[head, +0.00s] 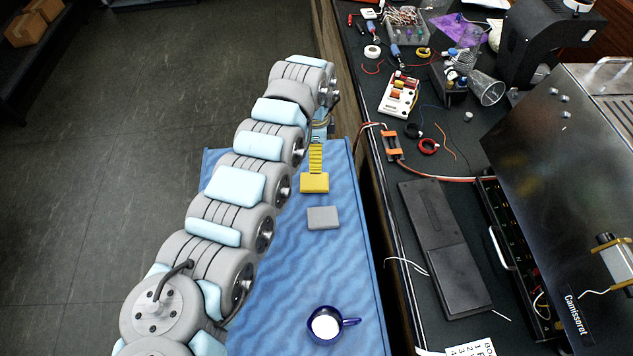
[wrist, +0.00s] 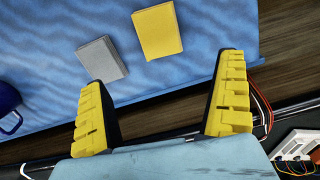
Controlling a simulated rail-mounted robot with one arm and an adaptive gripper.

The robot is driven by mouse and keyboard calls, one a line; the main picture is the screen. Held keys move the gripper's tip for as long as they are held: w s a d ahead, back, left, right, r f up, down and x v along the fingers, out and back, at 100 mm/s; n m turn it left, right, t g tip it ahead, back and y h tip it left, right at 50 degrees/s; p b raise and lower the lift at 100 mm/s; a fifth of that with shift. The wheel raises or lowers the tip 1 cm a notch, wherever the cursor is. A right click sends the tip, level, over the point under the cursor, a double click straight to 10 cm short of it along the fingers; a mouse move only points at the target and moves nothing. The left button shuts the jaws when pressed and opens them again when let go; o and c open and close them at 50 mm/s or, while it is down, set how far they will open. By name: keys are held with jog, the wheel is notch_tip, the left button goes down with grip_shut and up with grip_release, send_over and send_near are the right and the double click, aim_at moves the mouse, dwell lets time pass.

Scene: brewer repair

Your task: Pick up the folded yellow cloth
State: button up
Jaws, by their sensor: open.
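The folded yellow cloth (head: 314,183) lies flat on the blue-covered surface (head: 350,262), near its far end. It also shows in the wrist view (wrist: 157,30), ahead of my fingertips and between their lines. A folded grey cloth (head: 323,217) lies beside it, apart from it; in the wrist view the grey cloth (wrist: 102,59) is left of the yellow one. My gripper (wrist: 167,70) is open, with nothing between its yellow ribbed fingers.
A blue mug (head: 325,325) with white inside stands at the near end of the blue surface. To the right, past a gap, a dark workbench (head: 380,190) holds tools, wires, an orange clamp-like part (head: 391,144) and a large dark machine (head: 560,150). Open floor is at left.

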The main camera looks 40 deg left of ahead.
send_over(315, 180)
notch_tip(315, 180, down, 8)
jog(key=shift+w+d+f+b, duration=0.1)
jog(key=shift+d+b, duration=0.05)
jog(key=shift+b, duration=0.25)
jog(key=shift+s+f+b, duration=0.2)
jog(key=shift+f+b, duration=0.4)
jog(key=shift+f, duration=2.2)
jog(key=c, duration=1.1)
